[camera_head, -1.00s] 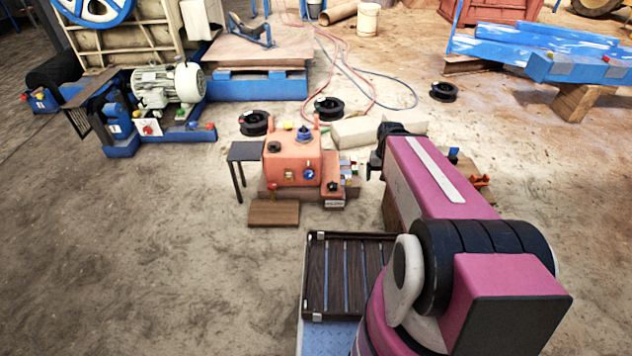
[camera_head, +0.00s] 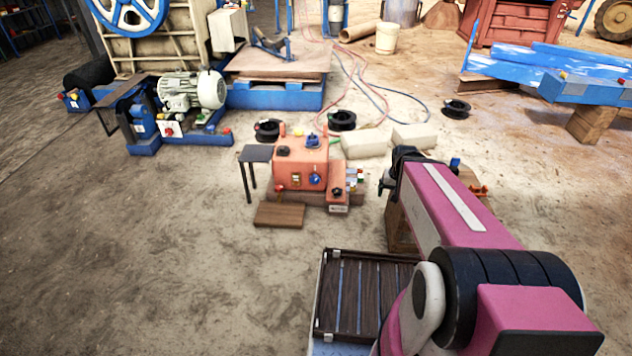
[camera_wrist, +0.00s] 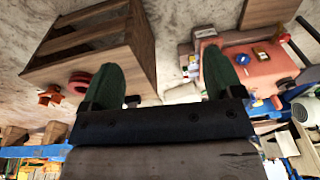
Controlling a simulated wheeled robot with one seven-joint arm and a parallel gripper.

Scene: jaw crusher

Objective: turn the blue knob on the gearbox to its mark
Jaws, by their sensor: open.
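The gearbox (camera_head: 288,171) is an orange box on a low base in the middle of the head view. A blue knob (camera_head: 312,141) sits on its top, and a blue round part (camera_head: 315,179) is on its front face. I cannot make out a mark. The gearbox also shows in the wrist view (camera_wrist: 262,72), at upper right, with small blue parts on it. My gripper (camera_head: 386,182) is to the right of the gearbox, apart from it, and partly hidden by my arm. In the wrist view, its two green fingers (camera_wrist: 165,85) are spread with nothing between them.
A small dark table (camera_head: 256,153) stands left of the gearbox, a wooden board (camera_head: 279,214) in front. Pale blocks (camera_head: 365,145) lie behind. Floor at left front is clear.

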